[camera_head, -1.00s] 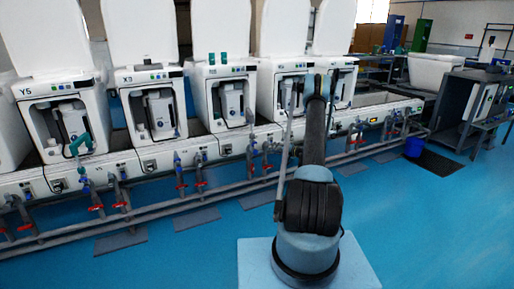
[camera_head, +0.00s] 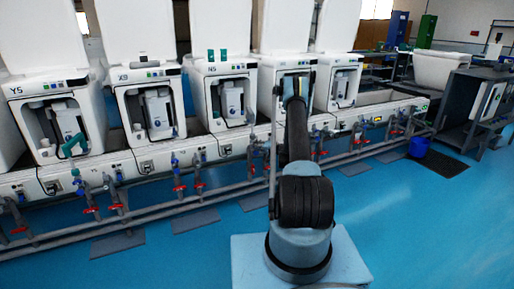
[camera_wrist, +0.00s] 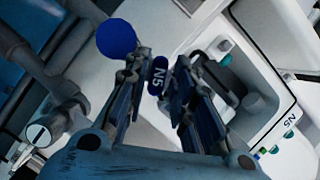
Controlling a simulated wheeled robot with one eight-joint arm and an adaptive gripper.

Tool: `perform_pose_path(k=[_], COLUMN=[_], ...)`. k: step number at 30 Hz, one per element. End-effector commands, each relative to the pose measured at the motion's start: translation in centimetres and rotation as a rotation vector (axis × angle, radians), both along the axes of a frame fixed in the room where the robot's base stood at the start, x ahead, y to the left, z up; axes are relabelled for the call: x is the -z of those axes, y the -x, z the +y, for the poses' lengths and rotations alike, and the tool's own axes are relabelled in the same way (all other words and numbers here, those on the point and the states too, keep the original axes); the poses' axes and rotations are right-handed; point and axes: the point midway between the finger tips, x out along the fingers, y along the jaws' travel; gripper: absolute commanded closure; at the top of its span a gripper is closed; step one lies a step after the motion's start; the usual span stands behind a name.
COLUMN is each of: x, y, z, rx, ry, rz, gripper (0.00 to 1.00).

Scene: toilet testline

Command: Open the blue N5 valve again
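My gripper and the N5 handle cannot be made out in the head view.
A round blue knob (camera_wrist: 116,38) is close to the left finger, with grey pipes beside it. In the head view, a low pipe rail with red handles (camera_head: 180,188) runs along the units. A blue bucket (camera_head: 419,147) stands at right.

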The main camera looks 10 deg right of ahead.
Motion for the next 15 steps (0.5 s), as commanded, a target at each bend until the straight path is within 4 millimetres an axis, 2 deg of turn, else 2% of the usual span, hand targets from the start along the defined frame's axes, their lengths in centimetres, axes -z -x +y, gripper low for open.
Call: perform_pose_path(k=[11,14,15], x=[0.1,0.1,0.1], y=[-0.1,-0.1,-0.1], z=[-1.4,-1.6,-1.7], rx=[0.015,0.017,0.017], ry=[0.0,0.0,0.0], rz=[0.0,0.0,0.0], gripper=[0.77,0.99,1.0])
